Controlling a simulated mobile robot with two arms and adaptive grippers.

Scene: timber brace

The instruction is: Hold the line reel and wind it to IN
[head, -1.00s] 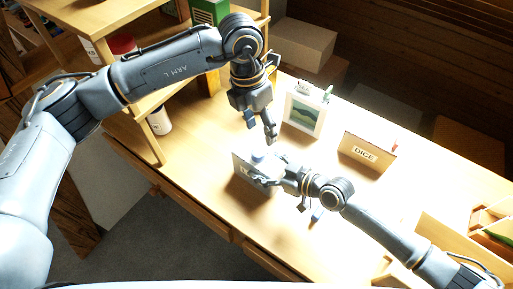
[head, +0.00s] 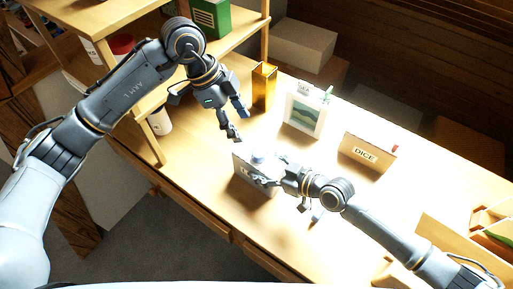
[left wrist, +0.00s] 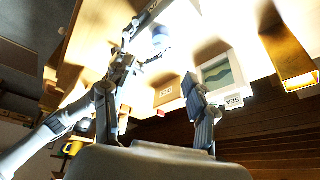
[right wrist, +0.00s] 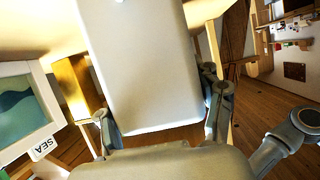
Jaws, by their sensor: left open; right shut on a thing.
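The line reel (head: 243,174) is a grey box on the table with a blue knob (head: 258,157) on top. In the left wrist view the blue knob (left wrist: 160,38) shows in bright glare. My right gripper (head: 274,182) is shut on the reel's body from the right. In the right wrist view the pale body (right wrist: 145,70) fills the space between the fingers (right wrist: 163,122). My left gripper (head: 237,122) is open and empty, above and behind the reel, apart from the knob. The reel's IN mark cannot be read.
An amber vase (head: 263,86) stands behind my left gripper, near the shelf. A wooden shelf (head: 155,100) is on the left. Wooden trays (head: 460,240) are at the right.

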